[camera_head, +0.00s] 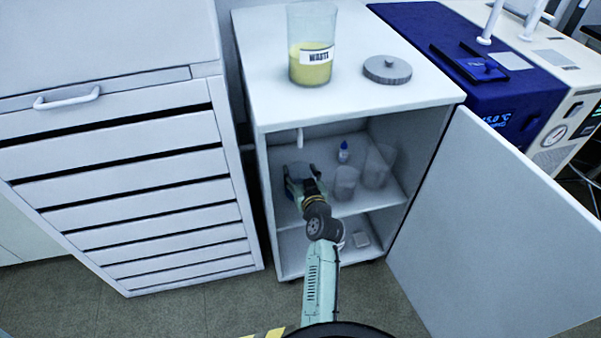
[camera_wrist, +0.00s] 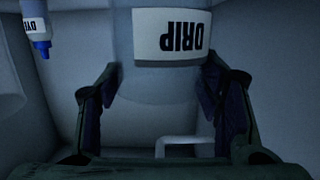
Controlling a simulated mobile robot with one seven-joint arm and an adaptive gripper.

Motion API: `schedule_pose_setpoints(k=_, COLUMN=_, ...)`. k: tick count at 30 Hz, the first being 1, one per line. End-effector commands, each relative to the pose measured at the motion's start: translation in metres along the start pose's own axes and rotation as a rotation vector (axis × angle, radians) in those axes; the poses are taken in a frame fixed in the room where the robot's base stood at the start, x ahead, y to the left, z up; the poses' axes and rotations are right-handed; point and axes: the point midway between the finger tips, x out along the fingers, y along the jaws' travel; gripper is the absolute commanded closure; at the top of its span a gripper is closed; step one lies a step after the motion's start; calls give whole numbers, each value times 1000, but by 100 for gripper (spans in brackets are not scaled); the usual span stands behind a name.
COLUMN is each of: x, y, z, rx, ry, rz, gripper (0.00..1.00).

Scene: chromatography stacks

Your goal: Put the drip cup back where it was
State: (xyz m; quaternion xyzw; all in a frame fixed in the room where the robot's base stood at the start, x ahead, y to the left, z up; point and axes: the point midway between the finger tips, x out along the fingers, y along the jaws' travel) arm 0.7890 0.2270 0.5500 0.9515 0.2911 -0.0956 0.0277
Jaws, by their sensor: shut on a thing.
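The drip cup (camera_wrist: 170,85) is a clear cup with a white DRIP label (camera_wrist: 168,34), upside down in the wrist view. My gripper (camera_wrist: 160,80) has one finger on each side of it and is shut on it. In the head view the cup (camera_head: 297,169) is inside the open cabinet, at the left of the upper shelf, below a short white spout (camera_head: 299,138). My gripper (camera_head: 305,188) reaches in from the front and hides part of the cup. I cannot tell whether its base touches the shelf.
A small blue-tipped bottle (camera_head: 344,152) and two clear beakers (camera_head: 346,183) (camera_head: 378,165) stand right of the cup. The cabinet door (camera_head: 490,235) is open to the right. A waste beaker (camera_head: 311,62) with yellow liquid and a grey lid (camera_head: 387,69) are on top.

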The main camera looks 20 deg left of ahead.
Motion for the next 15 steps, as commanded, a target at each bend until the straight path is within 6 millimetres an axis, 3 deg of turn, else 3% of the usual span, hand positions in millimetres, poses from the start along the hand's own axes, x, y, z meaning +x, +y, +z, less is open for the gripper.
schedule_pose_setpoints(k=6, x=1, y=0, z=5, rx=0, ry=0, rz=0, gripper=99)
schedule_pose_setpoints(k=7, x=1, y=0, z=3, rx=0, ry=0, rz=0, gripper=38)
schedule_pose_setpoints(k=15, x=1, y=0, z=3, rx=0, ry=-1, rz=0, gripper=20)
